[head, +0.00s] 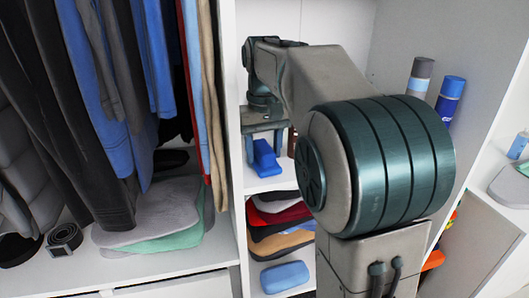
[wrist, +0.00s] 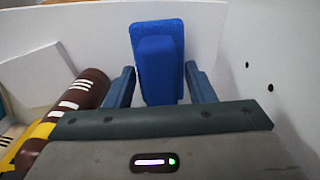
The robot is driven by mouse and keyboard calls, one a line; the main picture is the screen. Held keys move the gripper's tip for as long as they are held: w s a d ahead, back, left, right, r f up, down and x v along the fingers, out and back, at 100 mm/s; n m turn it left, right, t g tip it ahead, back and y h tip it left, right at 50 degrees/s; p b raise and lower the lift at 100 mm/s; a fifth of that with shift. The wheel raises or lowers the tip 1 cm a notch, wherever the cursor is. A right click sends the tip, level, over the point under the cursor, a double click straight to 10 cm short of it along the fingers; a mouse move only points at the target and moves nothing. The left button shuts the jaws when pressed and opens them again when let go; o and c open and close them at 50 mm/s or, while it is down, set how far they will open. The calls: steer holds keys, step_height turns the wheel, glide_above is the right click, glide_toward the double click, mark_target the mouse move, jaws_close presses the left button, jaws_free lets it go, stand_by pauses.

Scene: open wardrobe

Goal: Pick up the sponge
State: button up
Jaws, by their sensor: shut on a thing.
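The blue sponge (wrist: 158,62) stands upright between the two fingers of my gripper (wrist: 160,84) in the wrist view. It shows as a wide flat slab with a narrower block on the near side. In the head view the sponge (head: 265,160) is at the left of the middle shelf, below my gripper (head: 264,143). My gripper is shut on it. I cannot tell whether its underside touches the shelf. My arm hides much of the shelf to the right.
A brown cylinder with white marks (wrist: 85,90) lies left of my gripper. The wardrobe's divider (head: 231,120) is close at left. Folded clothes (head: 277,222) and another blue item (head: 285,277) lie below. Two spray cans (head: 449,97) (head: 420,77) stand at right.

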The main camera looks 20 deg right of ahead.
steer(key=shift+r, duration=0.45)
steer(key=shift+s+r+b, duration=0.25)
steer(key=shift+r+b, duration=0.05)
steer(key=shift+r, duration=0.65)
steer(key=s+d+b, duration=0.2)
steer(key=s, duration=0.6)
steer(key=s+d+b, duration=0.2)
steer(key=s, duration=0.7)
steer(key=shift+o, duration=1.2)
steer(key=shift+c, duration=0.8)
steer(key=shift+s, duration=0.1)
